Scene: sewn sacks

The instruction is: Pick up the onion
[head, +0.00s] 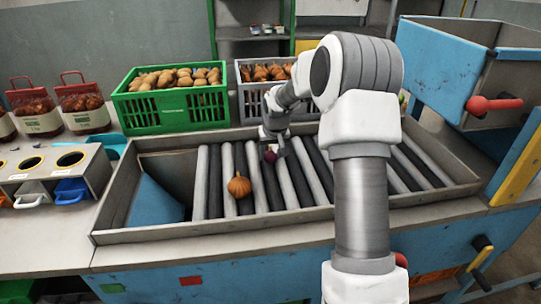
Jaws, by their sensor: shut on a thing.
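My gripper (272,151) is at the end of my arm, low over the far middle part of the roller bed. It is shut on a small, round, purple-red thing that looks like a red onion (270,156). My fingers hide part of it, and I cannot tell whether it touches the rollers. A larger orange-brown onion (239,186) with a pointed top sits on the rollers, nearer and to the left of my gripper, apart from it.
The roller bed (318,178) has a raised metal rim. Behind it stand a green crate (172,112) and a grey crate (245,98), both with brown produce. Filled net bags (84,108) stand at left. A blue hopper (440,70) is at right. Most rollers are bare.

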